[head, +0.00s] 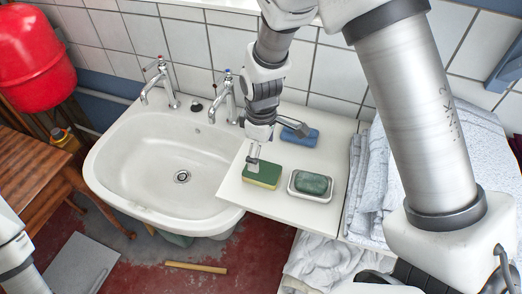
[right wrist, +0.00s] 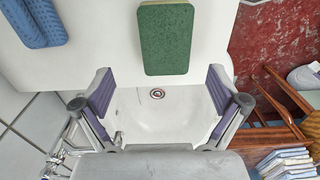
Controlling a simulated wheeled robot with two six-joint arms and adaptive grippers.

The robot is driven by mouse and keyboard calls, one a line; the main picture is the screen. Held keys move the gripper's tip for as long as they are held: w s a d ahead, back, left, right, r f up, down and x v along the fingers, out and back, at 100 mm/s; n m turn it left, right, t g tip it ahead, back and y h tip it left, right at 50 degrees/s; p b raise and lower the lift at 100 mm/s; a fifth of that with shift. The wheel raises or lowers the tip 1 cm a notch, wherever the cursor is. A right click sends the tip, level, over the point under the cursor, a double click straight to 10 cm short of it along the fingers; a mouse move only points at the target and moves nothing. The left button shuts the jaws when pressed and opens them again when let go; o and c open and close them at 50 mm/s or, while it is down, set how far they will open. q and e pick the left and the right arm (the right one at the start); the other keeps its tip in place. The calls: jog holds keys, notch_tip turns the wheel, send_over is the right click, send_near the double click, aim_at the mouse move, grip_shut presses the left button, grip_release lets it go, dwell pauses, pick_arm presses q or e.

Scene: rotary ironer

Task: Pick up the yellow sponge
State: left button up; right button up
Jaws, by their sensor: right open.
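The yellow sponge (head: 262,176) has a green scouring top and lies flat on the white board right of the basin. In the right wrist view its green top (right wrist: 166,40) shows ahead of the fingers, roughly centred between them. My right gripper (head: 277,149) is open and empty, above the board at the sponge's far side. Its purple-padded fingers (right wrist: 160,76) stand wide apart in the wrist view, and the sponge is not between the pads. Of my left arm only a part shows at the lower left of the head view; its gripper is out of view.
A blue sponge (head: 300,137) lies behind, near the tiled wall. A green soap bar (head: 314,183) in a white dish (head: 296,192) sits right of the yellow sponge. The basin (head: 140,165) with two taps is left; folded cloths (head: 368,185) are right.

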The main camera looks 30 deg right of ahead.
aim_at(262, 170)
jog(key=shift+w+f, duration=0.1)
jog(key=shift+f, duration=0.25)
jog(key=shift+s+a+f+p, duration=0.25)
jog(key=shift+s+f+p, duration=0.15)
jog(key=shift+s+f, duration=0.15)
jog(key=shift+s+a+f+p, duration=0.2)
jog(key=shift+s+f+p, duration=0.15)
jog(key=shift+s+f, duration=0.15)
jog(key=f, duration=0.3)
jog(key=w+d+f, duration=0.1)
jog(key=shift+w+f+p, duration=0.1)
jog(key=shift+f+p, duration=0.1)
jog(key=shift+p, duration=0.1)
jog(key=shift+a+r, duration=0.15)
jog(key=shift+a, duration=0.05)
jog(key=shift+c, duration=0.4)
jog(key=shift+s+a+r, duration=0.1)
jog(key=shift+s, duration=0.15)
jog(key=c, duration=0.6)
pick_arm(q)
jog(key=shift+s+a+r, duration=0.1)
jog(key=shift+s+r, duration=0.15)
jog(key=shift+r, duration=0.35)
jog(key=shift+s+a+r, duration=0.1)
jog(key=shift+s+r, duration=0.15)
jog(key=shift+r, duration=0.3)
pick_arm(e)
jog(key=shift+w, duration=0.1)
jog(key=shift+c, duration=0.9)
